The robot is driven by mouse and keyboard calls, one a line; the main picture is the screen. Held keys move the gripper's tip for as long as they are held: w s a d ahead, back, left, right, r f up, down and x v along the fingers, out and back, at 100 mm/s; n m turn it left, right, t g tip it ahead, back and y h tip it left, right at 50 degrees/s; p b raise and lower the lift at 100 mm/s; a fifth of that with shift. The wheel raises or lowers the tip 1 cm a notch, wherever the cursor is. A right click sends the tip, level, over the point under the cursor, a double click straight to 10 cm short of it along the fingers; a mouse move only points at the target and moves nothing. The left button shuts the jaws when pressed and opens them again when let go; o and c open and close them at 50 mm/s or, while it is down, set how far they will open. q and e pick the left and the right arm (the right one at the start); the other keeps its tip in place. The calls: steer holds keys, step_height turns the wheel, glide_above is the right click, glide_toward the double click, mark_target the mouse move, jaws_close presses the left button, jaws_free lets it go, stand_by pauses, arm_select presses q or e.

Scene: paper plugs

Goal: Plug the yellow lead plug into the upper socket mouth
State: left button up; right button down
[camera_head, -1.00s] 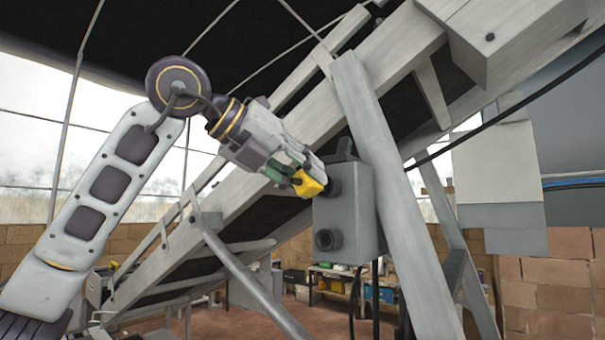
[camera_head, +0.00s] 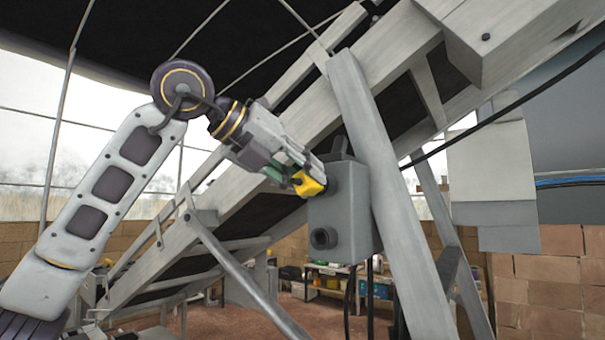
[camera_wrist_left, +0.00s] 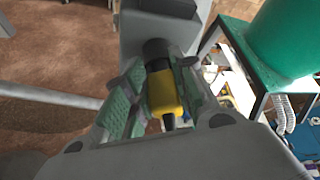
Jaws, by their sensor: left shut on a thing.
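The yellow lead plug (camera_head: 310,184) is in my left gripper (camera_head: 301,179), whose green-padded fingers are shut on it. The plug's front end is at the upper socket mouth (camera_head: 331,174) of a grey box (camera_head: 346,222). In the left wrist view the plug (camera_wrist_left: 163,93) points at a dark round mouth (camera_wrist_left: 156,53) on the grey box (camera_wrist_left: 160,25) and looks lined up with it. They seem to meet, but I cannot tell how deep the plug sits. The lower socket mouth (camera_head: 323,238) is empty. My right gripper is not in view.
A slanted grey conveyor frame (camera_head: 235,195) runs behind my left arm. A grey post (camera_head: 385,190) stands close to the box's right side. Dark cables (camera_head: 351,300) hang below the box. A shelf with bins (camera_head: 330,272) stands farther back.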

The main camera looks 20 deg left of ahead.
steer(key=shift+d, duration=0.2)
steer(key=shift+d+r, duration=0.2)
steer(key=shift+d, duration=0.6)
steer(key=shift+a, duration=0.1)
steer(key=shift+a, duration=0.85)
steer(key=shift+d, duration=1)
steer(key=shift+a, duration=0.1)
